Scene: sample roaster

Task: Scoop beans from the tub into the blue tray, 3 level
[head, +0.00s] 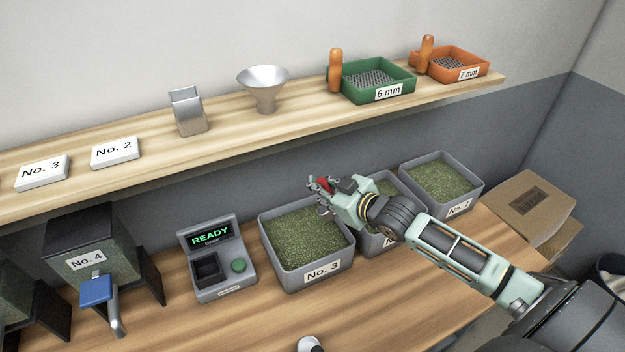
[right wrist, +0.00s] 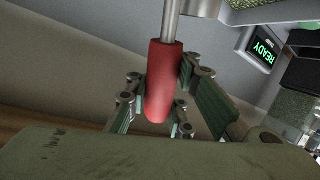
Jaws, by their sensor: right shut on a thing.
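My right gripper (head: 322,192) is above the right rear part of the grey tub labelled No. 3 (head: 318,274), which holds green beans. It is shut on the red handle (head: 325,184) of a scoop. The right wrist view shows this red handle (right wrist: 163,82) between the fingers, with a metal shaft leading to a metal part cut off at the top edge. In the head view the scoop's bowl cannot be made out. I see no blue tray in either view. My left gripper is out of view.
Two more bean tubs (head: 440,182) stand to the right, one partly behind my arm. A device reading READY (head: 215,262) and the No. 4 bin (head: 95,250) with a blue handle stand left. A shelf (head: 228,125) holding sieves and a funnel (head: 263,88) runs above.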

